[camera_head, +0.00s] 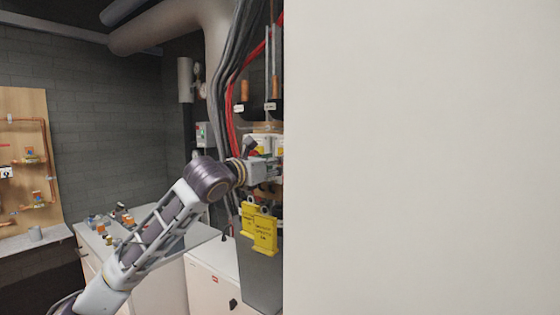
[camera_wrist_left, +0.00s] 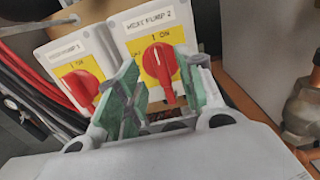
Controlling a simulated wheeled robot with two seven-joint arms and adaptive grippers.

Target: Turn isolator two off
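Isolator two (camera_wrist_left: 147,22), a light box labelled heat pump 2, fills the upper middle of the left wrist view. Its red rotary handle (camera_wrist_left: 160,68) sits on a yellow plate and stands close to vertical, towards the ON mark. My left gripper (camera_wrist_left: 164,92) is open, its green fingers on either side of the handle as seen from the wrist; I cannot tell whether they touch it. The heat pump 1 isolator (camera_wrist_left: 78,72), with a similar red handle, is to the left. In the head view my left gripper (camera_head: 264,171) is at the boxes, partly hidden. My right gripper is out of view.
A large pale surface (camera_head: 420,160) blocks the right half of the head view. Yellow tags (camera_head: 265,232) hang below my left gripper. Red and black cables (camera_wrist_left: 30,95) run left of the isolators. A brass-coloured fitting (camera_wrist_left: 300,108) is at the right. A worktop (camera_head: 190,240) holds small parts.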

